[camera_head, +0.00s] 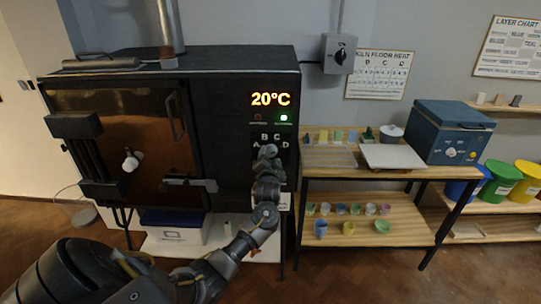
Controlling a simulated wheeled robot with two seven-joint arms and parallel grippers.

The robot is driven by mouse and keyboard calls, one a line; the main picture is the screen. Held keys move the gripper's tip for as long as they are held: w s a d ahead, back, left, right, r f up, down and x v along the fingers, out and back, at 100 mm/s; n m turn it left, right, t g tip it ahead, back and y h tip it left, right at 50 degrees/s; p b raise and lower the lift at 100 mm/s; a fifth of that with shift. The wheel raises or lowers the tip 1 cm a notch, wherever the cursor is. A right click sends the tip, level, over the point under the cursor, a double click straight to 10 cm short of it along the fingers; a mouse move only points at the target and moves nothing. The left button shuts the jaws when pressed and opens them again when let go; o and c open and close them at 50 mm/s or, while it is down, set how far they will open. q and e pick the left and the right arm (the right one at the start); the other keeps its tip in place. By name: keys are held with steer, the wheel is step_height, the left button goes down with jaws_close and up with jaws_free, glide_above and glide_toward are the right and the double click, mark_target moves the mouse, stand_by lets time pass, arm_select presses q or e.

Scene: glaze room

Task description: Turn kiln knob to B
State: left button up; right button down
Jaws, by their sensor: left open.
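The dark kiln (222,95) stands at the left. Its front panel has an orange display (270,100) reading 20°C and a lit green lamp (283,118). The letters A, B, C and D (265,137) are arranged in an arc below the display. My left gripper (268,152) is open right in front of this lettered dial, reached by the arm from the lower left. It hides most of the spot where the kiln knob sits, so I cannot tell the knob's setting or whether the fingers touch it. My right gripper is not in view.
A wooden shelf table (420,172) stands right of the kiln, with a blue box (452,130) with small dials, a pale board (393,157) and small cups. A grey wall switch (339,54) hangs above. A kiln door handle (190,184) juts out left of my gripper.

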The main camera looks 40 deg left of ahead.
arm_select(q)
steer(key=shift+w+a, duration=0.35)
steer(key=shift+w, duration=0.1)
steer(key=c, duration=1)
steer(key=shift+o, duration=0.2)
